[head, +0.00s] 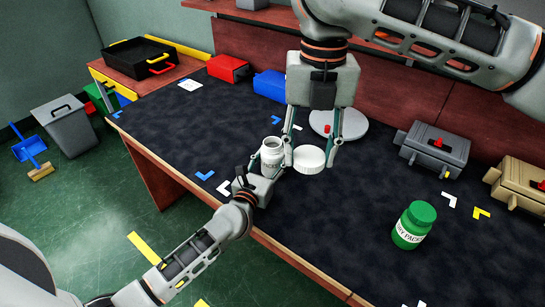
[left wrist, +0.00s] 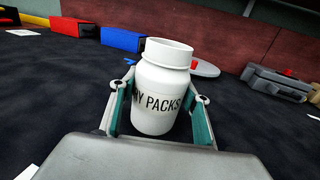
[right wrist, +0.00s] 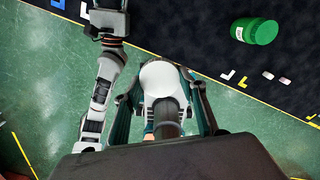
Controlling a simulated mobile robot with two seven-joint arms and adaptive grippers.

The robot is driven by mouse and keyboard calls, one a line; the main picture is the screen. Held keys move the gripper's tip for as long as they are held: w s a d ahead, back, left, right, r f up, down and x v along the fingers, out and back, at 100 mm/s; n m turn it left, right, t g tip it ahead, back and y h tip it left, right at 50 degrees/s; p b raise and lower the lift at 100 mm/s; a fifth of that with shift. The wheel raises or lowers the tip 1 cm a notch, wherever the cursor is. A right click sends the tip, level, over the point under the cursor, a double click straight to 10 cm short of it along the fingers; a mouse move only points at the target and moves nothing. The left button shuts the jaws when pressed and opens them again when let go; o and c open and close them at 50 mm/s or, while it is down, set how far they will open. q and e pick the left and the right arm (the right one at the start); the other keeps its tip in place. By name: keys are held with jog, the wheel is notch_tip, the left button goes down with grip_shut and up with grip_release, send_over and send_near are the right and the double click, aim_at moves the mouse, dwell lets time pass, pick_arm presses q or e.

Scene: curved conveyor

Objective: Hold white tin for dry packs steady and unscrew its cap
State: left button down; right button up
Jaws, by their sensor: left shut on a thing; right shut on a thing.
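The white tin (head: 271,157) stands upright near the table's front edge, its lettering partly covered. My left gripper (head: 265,172) is shut around its body. In the left wrist view the tin (left wrist: 160,85) shows a bare neck with no cap on it, between both fingers. The white cap (head: 309,159) is off the tin, just to its right in the head view. My right gripper (head: 310,151) is shut on the cap from above. The cap also shows between the fingers in the right wrist view (right wrist: 161,76). The inside of the tin is hidden.
A green tin (head: 414,225) stands at the right front. Grey (head: 435,148) and tan (head: 520,185) boxes stand at the right. Red (head: 227,68) and blue (head: 270,85) boxes and a round grey plate (head: 352,124) lie behind. The left tabletop is mostly clear.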

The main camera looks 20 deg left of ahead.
pick_arm(q)
jog(key=c, duration=1.2)
grip_release()
jog(key=shift+f, duration=0.1)
jog(key=shift+o, duration=0.7)
jog(key=shift+r, duration=0.2)
jog(key=s, duration=0.7)
jog(key=s+a, duration=0.1)
jog(key=s, duration=0.3)
jog(key=shift+f, duration=0.1)
jog(key=shift+s, duration=0.5)
